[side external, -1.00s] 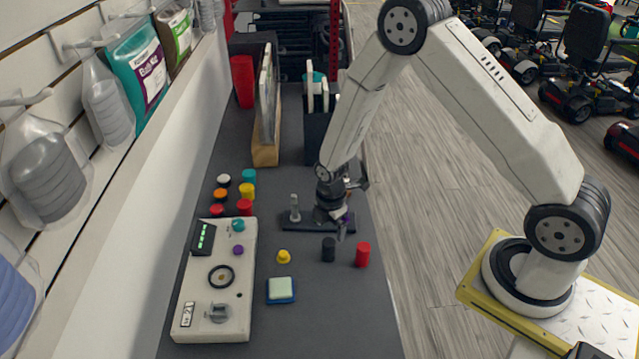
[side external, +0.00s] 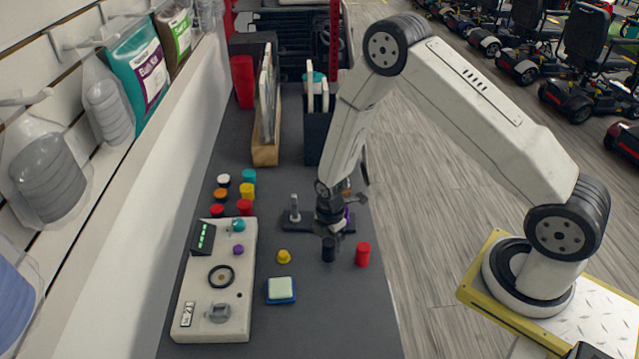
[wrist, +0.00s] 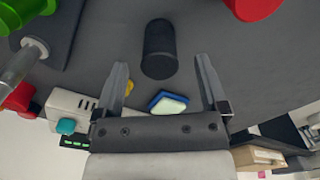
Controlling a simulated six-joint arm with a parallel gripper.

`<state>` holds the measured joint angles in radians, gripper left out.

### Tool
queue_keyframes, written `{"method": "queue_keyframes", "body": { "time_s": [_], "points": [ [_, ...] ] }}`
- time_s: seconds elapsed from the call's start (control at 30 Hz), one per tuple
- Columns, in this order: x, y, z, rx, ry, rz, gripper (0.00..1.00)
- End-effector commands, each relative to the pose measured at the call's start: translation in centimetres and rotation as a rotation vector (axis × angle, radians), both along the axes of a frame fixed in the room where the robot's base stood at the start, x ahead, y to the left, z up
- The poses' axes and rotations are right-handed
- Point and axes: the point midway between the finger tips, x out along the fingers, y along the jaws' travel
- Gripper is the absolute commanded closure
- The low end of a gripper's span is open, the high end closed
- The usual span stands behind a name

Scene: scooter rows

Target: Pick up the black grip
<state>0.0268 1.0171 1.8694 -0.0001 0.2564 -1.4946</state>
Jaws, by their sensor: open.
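The black grip (side external: 328,252) is a short dark cylinder standing upright on the dark counter. It shows in the wrist view (wrist: 160,48) at the top centre, ahead of and between the two fingertips. My gripper (side external: 331,233) is just behind and above it in the side view and partly overlaps its top. In the wrist view my gripper (wrist: 162,66) has its two fingers wide apart with nothing between them. I cannot tell whether a finger touches the grip.
A red cylinder (side external: 363,254) stands close on the right. A yellow knob (side external: 284,257), a pale-topped blue block (side external: 281,290) and a control box (side external: 212,313) lie to the left. A dark base with a metal post (side external: 295,210) is behind. The front of the counter is clear.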

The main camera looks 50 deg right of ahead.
Motion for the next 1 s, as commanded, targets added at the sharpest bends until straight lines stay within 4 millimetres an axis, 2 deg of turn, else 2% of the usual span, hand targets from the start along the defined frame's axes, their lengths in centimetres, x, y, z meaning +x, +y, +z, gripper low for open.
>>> {"method": "queue_keyframes", "body": {
  "time_s": [0.33, 0.93, 0.97, 1.0],
  "points": [
    [0.0, 0.1, -3.1, 0.000, 0.000, 0.000, 0.07],
    [0.1, 0.1, -3.4, 0.000, -0.002, 0.000, 0.07],
    [0.1, 0.1, -3.4, 0.000, -0.002, 0.000, 0.11],
    [0.1, 0.1, -3.4, 0.000, -0.002, 0.000, 0.23]
  ]
}}
